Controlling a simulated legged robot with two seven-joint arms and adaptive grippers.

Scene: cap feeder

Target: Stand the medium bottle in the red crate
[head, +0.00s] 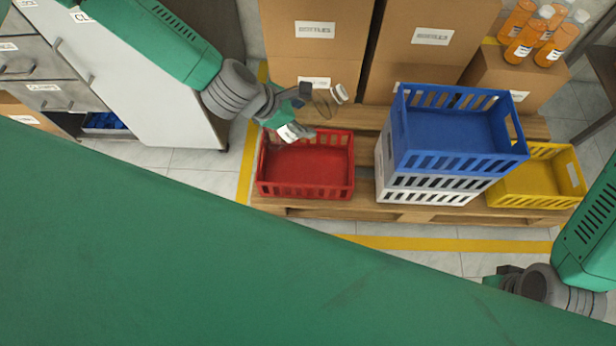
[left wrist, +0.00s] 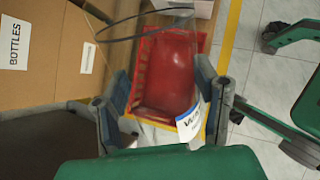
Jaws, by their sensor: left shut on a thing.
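A clear bottle (head: 322,103) with a pale cap and a white label is held in my left gripper (head: 303,109). The bottle looks tilted, not upright, in the head view. In the left wrist view its label (left wrist: 190,122) shows between the fingers, and its see-through body is hard to make out. The red crate (head: 306,188) stands on the pallet and looks empty; the bottle is over its back edge. The crate also shows behind the bottle in the left wrist view (left wrist: 143,75). My right gripper (head: 506,279) is at the lower right, mostly hidden, away from the crates.
A blue crate (head: 455,165) sits on a white crate (head: 430,190) right of the red crate. A yellow crate (head: 535,198) is farther right. Cardboard boxes (head: 315,50) stand behind. Orange bottles (head: 525,42) stand on a box at the back right. All crates share the pallet (head: 400,212).

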